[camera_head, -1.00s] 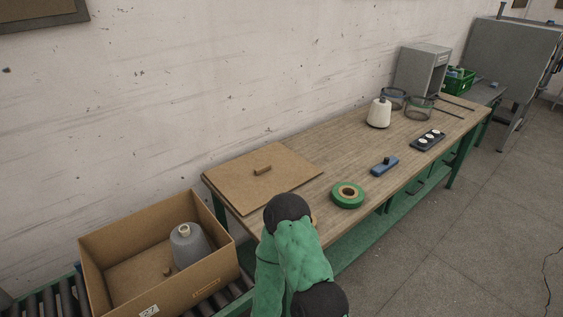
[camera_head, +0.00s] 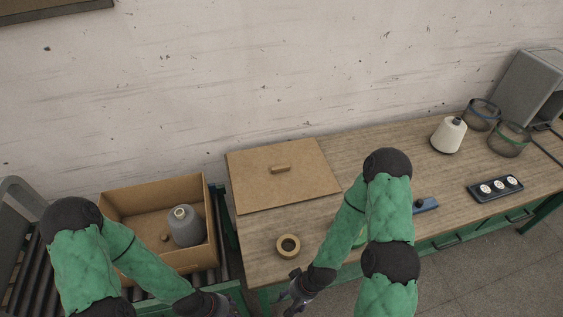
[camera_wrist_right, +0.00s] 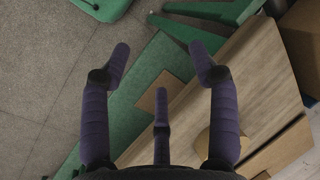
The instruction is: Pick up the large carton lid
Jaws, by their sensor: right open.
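The large carton lid (camera_head: 300,190) is a flat brown board with a small wooden handle (camera_head: 281,169). It lies flat at the left end of the wooden table, near the wall. My right gripper (camera_head: 297,294) is low at the table's front edge, well in front of the lid and apart from it. In the right wrist view the right gripper (camera_wrist_right: 161,65) has its fingers spread, with nothing between them. My left gripper (camera_head: 218,305) is at the bottom edge of the head view, below the open carton (camera_head: 208,220); its fingers are not clear.
A brown tape roll (camera_head: 279,243) lies in front of the lid. The carton on the roller conveyor (camera_head: 30,262) holds a grey yarn cone (camera_head: 186,230). A white cone (camera_head: 447,137), wire baskets and a dark tray (camera_head: 482,195) stand to the right. My right arm hides part of the table.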

